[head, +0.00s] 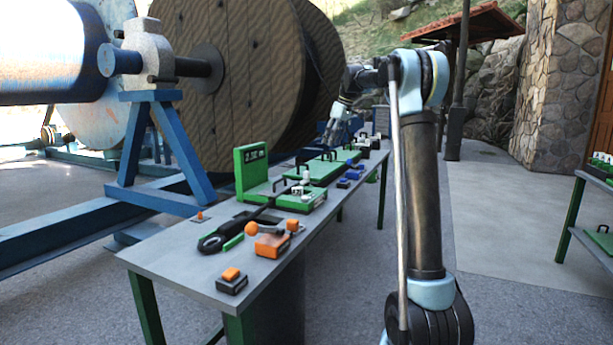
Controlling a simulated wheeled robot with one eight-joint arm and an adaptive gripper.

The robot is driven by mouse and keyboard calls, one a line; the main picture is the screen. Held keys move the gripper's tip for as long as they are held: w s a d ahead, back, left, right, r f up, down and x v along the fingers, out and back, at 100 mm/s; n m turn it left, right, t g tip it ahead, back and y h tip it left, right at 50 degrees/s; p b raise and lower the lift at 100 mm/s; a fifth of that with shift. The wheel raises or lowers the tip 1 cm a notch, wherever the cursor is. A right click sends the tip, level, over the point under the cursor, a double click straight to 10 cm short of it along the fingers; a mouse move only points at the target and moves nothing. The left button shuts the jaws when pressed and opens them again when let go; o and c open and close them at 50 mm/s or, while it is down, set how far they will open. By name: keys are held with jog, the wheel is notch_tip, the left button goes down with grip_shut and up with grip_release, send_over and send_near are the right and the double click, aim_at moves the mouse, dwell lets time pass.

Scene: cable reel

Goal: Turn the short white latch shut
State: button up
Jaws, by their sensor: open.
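Small white parts (305,177) stand on the green device (292,200) in the middle of the table. They are too small to tell which is the short white latch, or whether it is turned open or shut. My gripper (334,134) is open at the end of my arm, pointing down over the far part of the table. It is beyond the white parts, near a flat green panel (325,172), and seems to hold nothing. Its height above the table and any contact are unclear.
The grey table (190,248) carries a green display stand (250,168), a black tool (222,238), an orange block (272,245) and an orange-topped box (231,281). Blue blocks (348,178) lie farther back. A large wooden reel (235,80) stands beside the table.

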jog(key=w+a+f+n, duration=0.2)
jog(key=w+a, duration=0.4)
jog(key=w, duration=0.3)
send_near(306, 172)
jog(key=shift+y, duration=0.3)
jog(key=x, duration=0.3)
jog(key=w+x, duration=0.1)
jog(key=x, duration=0.6)
jog(key=shift+w+d+f, duration=0.2)
jog(key=shift+w+d, duration=0.05)
jog(key=shift+c, duration=0.5)
grip_shut()
